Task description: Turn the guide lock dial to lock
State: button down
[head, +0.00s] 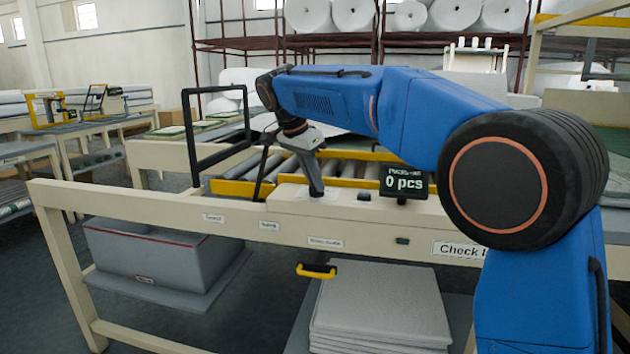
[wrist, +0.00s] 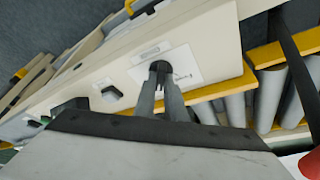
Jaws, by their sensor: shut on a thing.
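The guide lock dial (wrist: 160,65) is a small dark round knob on a white label plate (wrist: 184,66), set in the cream front rail of the table. My gripper (wrist: 161,72) points down at it in the wrist view, and its two grey fingers are shut on the dial, covering part of it. In the head view my gripper (head: 316,188) reaches down to the same rail, left of the black counter display, and its fingers hide the dial. The dial's marks are too small to read.
Grey rollers (wrist: 299,92) and yellow guide rails (head: 235,187) lie just behind the dial. A black counter display (head: 404,181) reading "0 pcs" stands to its right. A black upright frame (head: 188,135) stands at left. A yellow handle (head: 316,271) hangs below the rail.

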jog(key=shift+m, duration=0.3)
dwell(0.4)
jog(key=c, duration=1.8)
grip_release()
jog(key=shift+r, duration=0.1)
jog(key=v, duration=1.7)
jog(key=shift+w+a+r, duration=0.1)
jog(key=shift+a+r, duration=0.05)
jog(key=shift+a, duration=0.05)
jog(key=shift+d, duration=0.1)
